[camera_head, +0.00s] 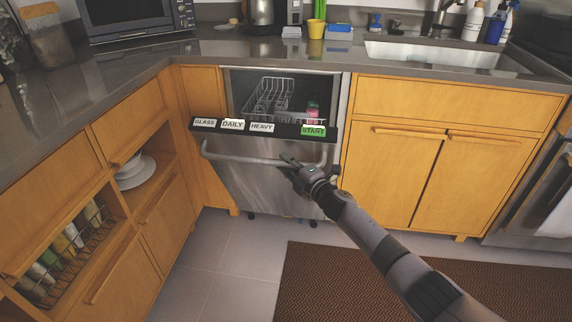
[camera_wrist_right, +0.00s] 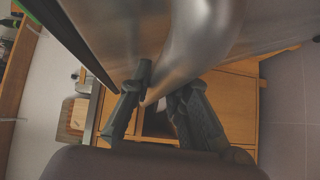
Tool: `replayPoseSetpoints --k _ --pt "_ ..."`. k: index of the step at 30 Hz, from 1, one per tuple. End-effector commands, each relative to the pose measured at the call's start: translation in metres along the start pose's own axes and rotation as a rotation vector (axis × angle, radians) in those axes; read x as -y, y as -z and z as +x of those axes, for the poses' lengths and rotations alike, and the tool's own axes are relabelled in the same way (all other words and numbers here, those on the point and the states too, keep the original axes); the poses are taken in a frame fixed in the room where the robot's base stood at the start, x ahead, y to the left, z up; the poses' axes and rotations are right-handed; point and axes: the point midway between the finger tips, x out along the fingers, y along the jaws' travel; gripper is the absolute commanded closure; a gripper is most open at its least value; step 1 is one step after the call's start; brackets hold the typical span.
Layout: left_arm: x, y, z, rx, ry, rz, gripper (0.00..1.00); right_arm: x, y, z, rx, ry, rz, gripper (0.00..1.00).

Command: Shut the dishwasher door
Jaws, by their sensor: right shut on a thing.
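The dishwasher door (camera_head: 250,190) is partly open, its top edge tilted out from the cabinet front. Its top strip carries labels reading GLASS, DAILY, HEAVY and a green START. A curved silver handle (camera_head: 235,160) runs across the front below the strip. The dishwasher's wire rack (camera_head: 268,97) shows behind the door. My right gripper (camera_head: 289,166) is at the right half of the handle, shut on it. In the right wrist view the gripper's fingers (camera_wrist_right: 160,105) are at the shiny handle (camera_wrist_right: 195,45), close to the door. My left gripper is not in view.
Maple cabinets (camera_head: 395,175) stand to the right, and an open shelf with plates (camera_head: 135,173) is on the left. A brown mat (camera_head: 330,285) lies on the floor under my right arm. The tiled floor (camera_head: 225,255) before the door is clear.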

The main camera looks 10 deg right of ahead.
Motion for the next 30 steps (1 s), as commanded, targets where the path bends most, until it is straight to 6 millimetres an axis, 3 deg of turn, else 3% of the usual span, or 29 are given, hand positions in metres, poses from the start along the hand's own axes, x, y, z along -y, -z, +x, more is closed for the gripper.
replayPoseSetpoints --k 15,16,25,30 --pt "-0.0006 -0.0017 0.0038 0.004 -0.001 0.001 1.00 -0.0052 -0.0019 0.0009 0.002 -0.006 0.003 1.00" --pt "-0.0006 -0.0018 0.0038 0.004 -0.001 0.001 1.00 -0.0052 -0.0019 0.0009 0.002 -0.006 0.003 0.82" --pt "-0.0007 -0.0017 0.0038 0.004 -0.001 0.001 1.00 -0.0030 -0.0012 0.0004 0.001 -0.003 0.001 0.62" --pt "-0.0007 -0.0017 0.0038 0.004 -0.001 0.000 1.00 -0.0020 -0.0009 0.0003 0.000 -0.001 0.001 0.62"
